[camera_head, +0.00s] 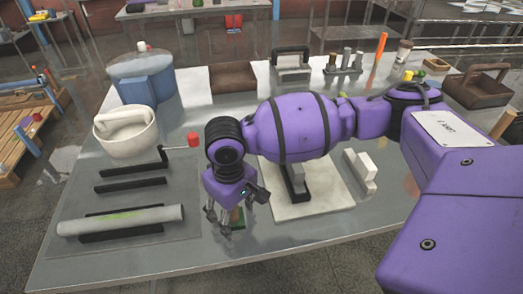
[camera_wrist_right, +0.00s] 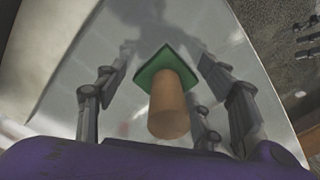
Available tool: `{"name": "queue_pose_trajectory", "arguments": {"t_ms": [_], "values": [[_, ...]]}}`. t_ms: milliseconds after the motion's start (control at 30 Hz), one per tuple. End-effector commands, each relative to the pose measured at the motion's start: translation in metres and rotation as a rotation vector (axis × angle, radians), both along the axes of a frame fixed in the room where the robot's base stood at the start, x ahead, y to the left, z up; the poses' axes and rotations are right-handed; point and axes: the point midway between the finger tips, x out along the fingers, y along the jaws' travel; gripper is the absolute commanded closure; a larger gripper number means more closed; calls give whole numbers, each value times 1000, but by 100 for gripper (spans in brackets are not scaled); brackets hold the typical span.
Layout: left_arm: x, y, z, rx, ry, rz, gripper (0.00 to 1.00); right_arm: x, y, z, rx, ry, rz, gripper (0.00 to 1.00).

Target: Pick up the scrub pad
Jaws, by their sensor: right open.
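The scrub pad (camera_wrist_right: 152,70) is a green square pad with a tan cylindrical handle standing up from it. In the wrist view it lies on the table between the fingers of my right gripper, its handle pointing toward the palm. In the head view the scrub pad (camera_head: 238,217) shows only partly, behind the fingers near the table's front edge. My right gripper (camera_head: 222,222) is open and points down over the pad. Fingers stand on both sides of the handle with visible gaps. My left gripper is in neither view.
A white board (camera_head: 305,205) with blocks lies to the right. The front edge is close.

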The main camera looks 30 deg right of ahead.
Motion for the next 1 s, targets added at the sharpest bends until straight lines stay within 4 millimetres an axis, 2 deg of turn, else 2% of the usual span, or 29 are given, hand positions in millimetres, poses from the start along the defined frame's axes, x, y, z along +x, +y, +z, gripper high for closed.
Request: {"name": "queue_pose_trajectory", "arguments": {"t_ms": [67, 300, 400, 767, 967, 1000], "values": [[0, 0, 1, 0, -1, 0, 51, 1, 0, 1, 1, -2, 1, 37], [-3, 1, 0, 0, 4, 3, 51, 1, 1, 2, 1, -3, 1, 69], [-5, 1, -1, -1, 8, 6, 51, 1, 1, 2, 1, -4, 1, 80], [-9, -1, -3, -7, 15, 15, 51, 2, 1, 10, 2, -7, 1, 80], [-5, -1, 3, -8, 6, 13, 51, 3, 2, 38, 3, -10, 3, 80], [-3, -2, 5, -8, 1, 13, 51, -5, 2, 45, 4, -8, 5, 80]]}}
